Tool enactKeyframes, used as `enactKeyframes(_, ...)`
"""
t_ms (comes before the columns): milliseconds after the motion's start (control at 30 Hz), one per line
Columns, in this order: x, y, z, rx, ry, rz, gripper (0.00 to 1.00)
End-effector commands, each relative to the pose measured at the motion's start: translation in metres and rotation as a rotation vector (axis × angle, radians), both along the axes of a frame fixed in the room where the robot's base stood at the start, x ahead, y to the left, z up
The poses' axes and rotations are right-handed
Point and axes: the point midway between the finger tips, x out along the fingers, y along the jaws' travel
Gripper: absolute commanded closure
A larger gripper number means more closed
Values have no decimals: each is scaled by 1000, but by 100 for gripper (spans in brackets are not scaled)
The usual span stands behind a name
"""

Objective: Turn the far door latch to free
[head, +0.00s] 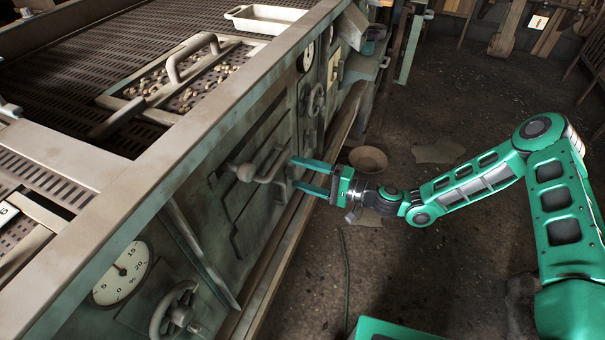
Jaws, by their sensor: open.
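A pale metal latch handle (262,176) with a round knob is on a green door (240,206) in the side of the machine. The fingertips are very close to the handle. I cannot tell whether they touch it or reach around it. Nothing is held between the fingers.
The machine's top has a perforated deck, a framed tray (190,80) of small pale pieces and a white pan (265,19). A dial (122,272) and handwheels (176,314) are on its side. A bowl (368,159) is on the floor behind my gripper. Floor to the right is mostly open.

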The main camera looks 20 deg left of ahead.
Motion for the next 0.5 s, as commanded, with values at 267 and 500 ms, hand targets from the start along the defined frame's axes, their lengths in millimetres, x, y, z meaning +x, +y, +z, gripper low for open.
enactKeyframes(267,-3,-52,-1,-1,3,-4,27)
enactKeyframes(500,-6,-86,0,0,1,-3,27)
